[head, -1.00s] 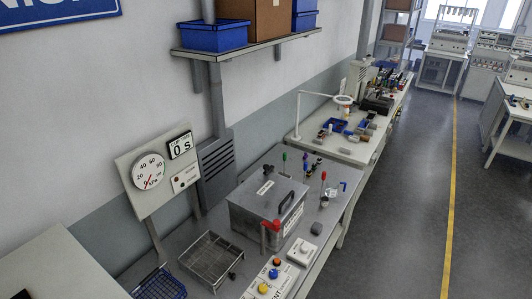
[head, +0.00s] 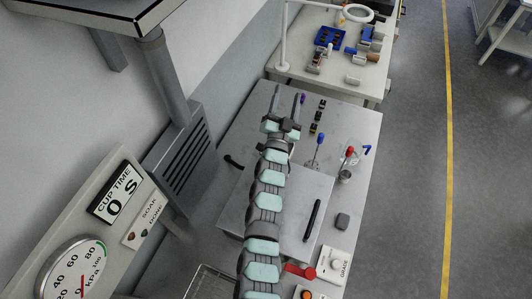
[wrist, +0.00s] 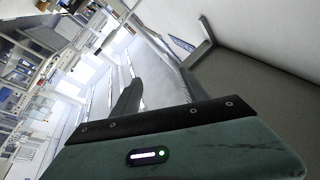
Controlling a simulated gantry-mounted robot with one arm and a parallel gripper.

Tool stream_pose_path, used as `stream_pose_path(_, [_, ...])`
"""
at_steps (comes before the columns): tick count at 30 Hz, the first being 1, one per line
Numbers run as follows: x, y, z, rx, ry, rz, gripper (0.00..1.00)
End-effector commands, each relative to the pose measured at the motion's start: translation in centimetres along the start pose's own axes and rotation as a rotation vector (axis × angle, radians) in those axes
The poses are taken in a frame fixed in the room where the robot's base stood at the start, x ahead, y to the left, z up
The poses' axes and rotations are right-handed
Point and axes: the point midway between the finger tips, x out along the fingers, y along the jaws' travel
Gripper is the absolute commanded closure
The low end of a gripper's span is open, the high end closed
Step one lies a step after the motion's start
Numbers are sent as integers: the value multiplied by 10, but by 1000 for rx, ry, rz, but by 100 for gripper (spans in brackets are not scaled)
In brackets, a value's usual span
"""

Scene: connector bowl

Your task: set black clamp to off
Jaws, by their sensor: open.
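My gripper (head: 286,94) is open and empty in the head view, at the far end of my arm, beyond the metal box (head: 320,195) with the flat lid. In the wrist view its dark fingers (wrist: 146,58) stand apart with nothing between them. A small curved black piece (head: 233,160) shows at the box's left side and may be the black clamp; its setting cannot be told. A black bar handle (head: 312,220) lies on the lid. A red lever (head: 300,272) is at the box's near side. My arm hides much of the box's left part.
A dial and timer panel (head: 90,245) stands at left. A shelf (head: 85,22) overhangs at upper left.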

Motion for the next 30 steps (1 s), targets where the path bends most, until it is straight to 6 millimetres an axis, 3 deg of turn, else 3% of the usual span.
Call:
stream_pose_path(1, [27,-5,16,37,-79,3,48])
stream_pose_path(5, [74,-32,59,114,-338,-2,48])
stream_pose_path(7, [88,-52,76,139,-478,-14,48])
stream_pose_path(11, [92,-86,100,140,-750,-35,48])
stream_pose_path(15, [65,-110,112,76,-1051,-36,48])
stream_pose_path(18, [29,-110,110,-11,-1265,-2,48])
stream_pose_path(24, [-54,-73,78,-232,-1623,159,48])
stream_pose_path(30, [-110,-36,39,-377,-1815,325,48])
